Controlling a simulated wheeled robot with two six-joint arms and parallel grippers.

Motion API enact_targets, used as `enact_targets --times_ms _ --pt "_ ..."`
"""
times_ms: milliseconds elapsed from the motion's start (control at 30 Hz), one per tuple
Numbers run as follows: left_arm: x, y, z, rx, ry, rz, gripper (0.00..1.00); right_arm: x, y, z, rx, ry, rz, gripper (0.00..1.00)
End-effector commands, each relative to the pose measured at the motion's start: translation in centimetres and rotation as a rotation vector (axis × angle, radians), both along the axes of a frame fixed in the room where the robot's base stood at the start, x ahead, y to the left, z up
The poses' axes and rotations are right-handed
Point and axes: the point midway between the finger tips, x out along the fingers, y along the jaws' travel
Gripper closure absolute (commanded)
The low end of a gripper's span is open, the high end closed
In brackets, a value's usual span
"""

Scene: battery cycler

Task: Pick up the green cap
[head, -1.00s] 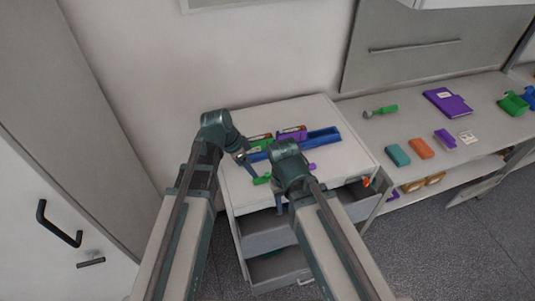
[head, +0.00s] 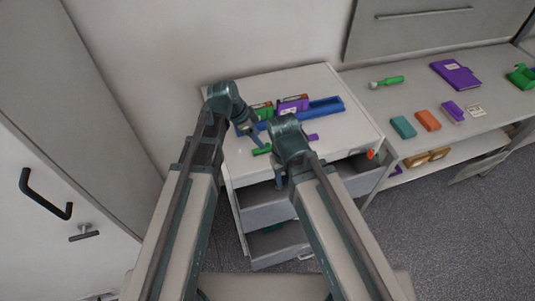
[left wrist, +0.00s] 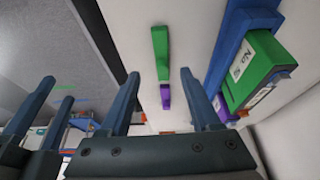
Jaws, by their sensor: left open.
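The green cap (head: 262,150) lies on the white cabinet top, near its left front part. In the left wrist view the green cap (left wrist: 160,52) is a long piece ahead of the fingers, in line with the gap between them. My left gripper (head: 258,139) is open and empty, close to the green cap and apart from it. Its two fingers (left wrist: 160,95) stand wide in the left wrist view. My right gripper (head: 279,180) hangs in front of the cabinet; its two fingers (left wrist: 45,112) show apart and empty in the left wrist view.
A blue tray (head: 327,105) with green and purple batteries lies behind the cap. A purple cap (head: 312,138) lies to its right. The cabinet's drawers (head: 270,206) stand open below. A bench (head: 372,101) with several small items adjoins on the right.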

Motion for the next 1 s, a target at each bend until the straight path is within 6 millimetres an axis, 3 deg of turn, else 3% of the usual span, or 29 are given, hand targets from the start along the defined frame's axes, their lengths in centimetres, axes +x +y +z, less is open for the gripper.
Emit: enact_targets --times_ms 33,367,767,1000 --pt "0.1 -0.2 -1.1 0.000 0.000 -0.001 0.36 0.0 0.0 -1.1 0.000 0.000 0.002 0.50" --pt "0.3 -0.6 -1.6 0.000 -0.001 0.000 0.36 0.0 0.0 -1.6 -0.001 0.000 0.004 0.50" --pt "1.1 -2.2 -5.9 0.000 -0.001 -0.001 0.36 0.0 0.0 -5.9 -0.001 0.000 0.003 0.50" --pt "1.1 -2.4 -5.9 -0.001 -0.001 0.000 0.36 0.0 0.0 -5.9 -0.001 0.000 0.002 0.50"
